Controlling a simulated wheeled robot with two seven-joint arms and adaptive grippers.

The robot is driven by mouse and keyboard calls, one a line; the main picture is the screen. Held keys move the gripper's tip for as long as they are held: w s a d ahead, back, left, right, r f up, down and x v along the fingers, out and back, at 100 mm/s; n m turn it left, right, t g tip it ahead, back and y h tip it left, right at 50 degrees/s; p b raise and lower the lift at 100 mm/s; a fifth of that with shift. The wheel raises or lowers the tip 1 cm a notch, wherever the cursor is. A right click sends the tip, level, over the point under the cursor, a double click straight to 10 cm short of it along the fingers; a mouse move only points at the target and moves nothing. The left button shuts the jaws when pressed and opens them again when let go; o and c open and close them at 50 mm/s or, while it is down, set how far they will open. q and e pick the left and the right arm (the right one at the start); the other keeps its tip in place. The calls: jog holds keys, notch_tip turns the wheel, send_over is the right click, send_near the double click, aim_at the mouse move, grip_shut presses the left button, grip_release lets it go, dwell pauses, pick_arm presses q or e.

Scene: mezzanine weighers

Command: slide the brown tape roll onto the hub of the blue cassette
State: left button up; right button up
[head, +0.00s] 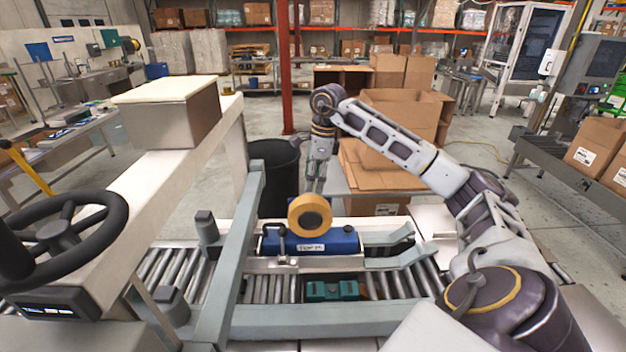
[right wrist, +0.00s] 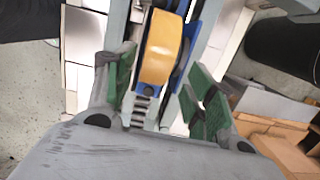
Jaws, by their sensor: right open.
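The brown tape roll (head: 310,215) stands on edge at the top of the blue cassette (head: 335,242), its round face towards the head camera. Whether it sits around the hub I cannot tell, as the hub is hidden. My right gripper (head: 316,188) hangs just above and behind the roll, pointing down. In the right wrist view its green-padded fingers (right wrist: 162,88) are spread wide, with the tape roll (right wrist: 162,48) showing between them, apart from both pads. The blue cassette (right wrist: 192,52) shows beside the roll. My left gripper is not in view.
The cassette stands over a roller conveyor (head: 268,290) with grey rails. A grey-green beam (head: 238,255) crosses at left, near a black handwheel (head: 75,235). A black bin (head: 273,172) and cardboard boxes (head: 402,108) stand behind. A teal part (head: 330,290) sits in front.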

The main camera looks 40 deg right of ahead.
jog(key=shift+s+d, duration=0.2)
jog(key=shift+d, duration=0.1)
jog(key=c, duration=0.5)
jog(key=shift+s+d+f+n, duration=0.15)
jog(key=shift+s+d+n, duration=0.25)
jog(key=shift+d, duration=0.2)
jog(key=c, duration=0.4)
jog(key=shift+s+d+n+h, duration=0.35)
jog(key=shift+d+n, duration=0.15)
jog(key=shift+d, duration=0.1)
grip_shut()
jog(key=a+n+h, duration=0.1)
jog(key=a+n, duration=0.2)
jog(key=n, duration=0.5)
jog(key=a+r+n+t+h, duration=0.1)
jog(key=a+n, duration=0.3)
jog(key=n, duration=0.4)
jog(key=shift+s+r+h, duration=0.15)
jog(key=shift+s+h, duration=0.2)
jog(key=shift+s, duration=0.05)
